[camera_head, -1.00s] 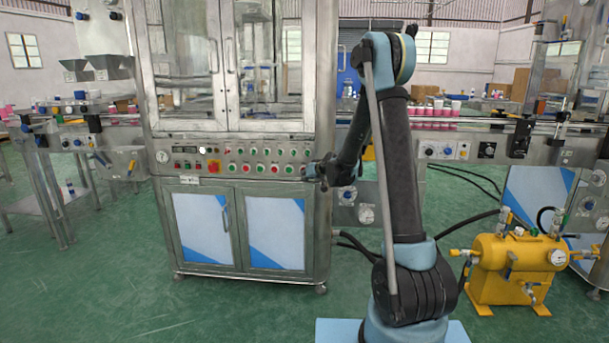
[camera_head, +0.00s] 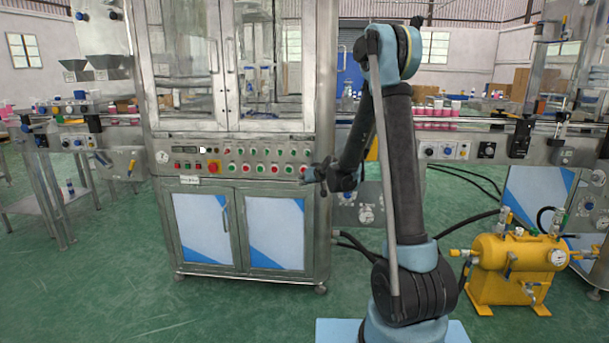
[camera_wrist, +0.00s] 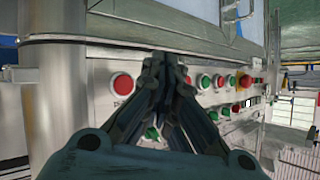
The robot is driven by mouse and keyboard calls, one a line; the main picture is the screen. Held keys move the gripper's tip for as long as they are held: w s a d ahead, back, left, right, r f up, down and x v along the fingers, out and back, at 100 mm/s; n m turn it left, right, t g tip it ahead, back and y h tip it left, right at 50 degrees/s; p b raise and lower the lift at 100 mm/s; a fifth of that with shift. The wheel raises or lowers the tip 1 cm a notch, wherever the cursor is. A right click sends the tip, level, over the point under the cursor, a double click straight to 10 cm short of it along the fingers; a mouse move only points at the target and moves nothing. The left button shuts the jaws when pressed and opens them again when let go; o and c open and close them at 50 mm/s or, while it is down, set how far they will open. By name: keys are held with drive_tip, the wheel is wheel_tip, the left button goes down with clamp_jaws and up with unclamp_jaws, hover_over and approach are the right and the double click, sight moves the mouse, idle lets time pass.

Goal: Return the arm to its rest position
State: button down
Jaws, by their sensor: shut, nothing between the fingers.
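My gripper (camera_head: 309,178) is at the right end of the control panel (camera_head: 216,167) on the steel crimping machine. In the wrist view my gripper (camera_wrist: 162,66) is shut, its dark fingers together with nothing between them. Behind the fingers are a large red button (camera_wrist: 122,84), green buttons and another red button (camera_wrist: 245,82). The fingers hide part of the panel; I cannot tell the exact gap between fingertips and panel. My arm is bent, with its elbow high and its forearm reaching down and left to the machine.
The machine's glass doors (camera_head: 232,70) stand above the panel and lower cabinet doors (camera_head: 240,230) below it. A conveyor (camera_head: 480,128) carrying pink-and-white cans (camera_head: 435,110) runs behind my arm. A yellow tank (camera_head: 515,268) stands at the right. The green floor at left front is clear.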

idle(0.4)
drive_tip(key=s+d+r+m+g+h, duration=0.1)
drive_tip(key=s+d+r+g+h, duration=0.15)
drive_tip(key=s+d, duration=0.75)
drive_tip(key=s+d+r+g+h, duration=0.1)
drive_tip(key=s+d+r, duration=0.3)
drive_tip(key=s, duration=0.9)
drive_tip(key=s+d+f+m+g+h, duration=0.1)
drive_tip(key=s+d, duration=0.3)
drive_tip(key=s, duration=0.5)
drive_tip(key=s+d+f+m+g+h, duration=0.1)
drive_tip(key=s+d+f, duration=0.3)
drive_tip(key=s, duration=0.5)
drive_tip(key=s+d+f+m+g+h, duration=0.1)
drive_tip(key=s+d+f+g, duration=0.1)
drive_tip(key=s+d, duration=0.3)
drive_tip(key=s+f, duration=0.1)
drive_tip(key=s, duration=0.3)
drive_tip(key=shift+s+h, duration=0.2)
drive_tip(key=shift+h, duration=0.15)
drive_tip(key=shift+d+f, duration=0.1)
drive_tip(key=shift+w+f, duration=0.2)
drive_tip(key=shift+w, duration=0.25)
